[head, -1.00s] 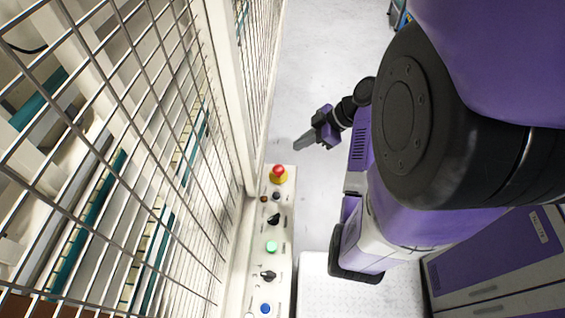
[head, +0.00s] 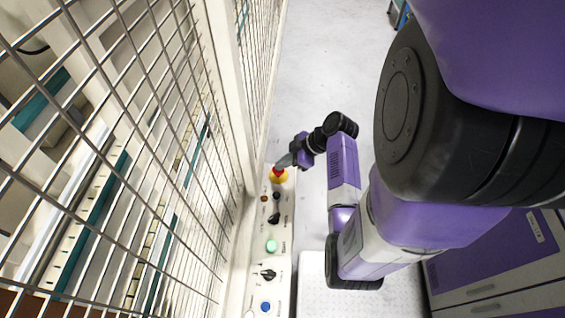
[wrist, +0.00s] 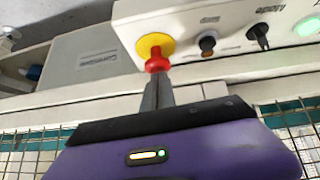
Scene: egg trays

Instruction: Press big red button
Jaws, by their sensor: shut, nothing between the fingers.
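The big red button (head: 279,172) sits on a yellow round base (head: 281,178) at the far end of the pale control panel (head: 257,237) in the head view. In the wrist view the red button (wrist: 157,62) stands out from its yellow base (wrist: 146,42). My gripper (head: 283,162) is shut and empty, with its tips at the button. In the wrist view the closed fingers (wrist: 157,88) point straight at the button and overlap its lower edge. I cannot tell for certain whether they touch it.
The panel also carries a green button (head: 271,246), a blue button (head: 266,307), and black knobs (head: 268,274). A wire mesh fence (head: 150,150) stands along the left. Open grey floor (head: 320,70) lies beyond and right of the panel.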

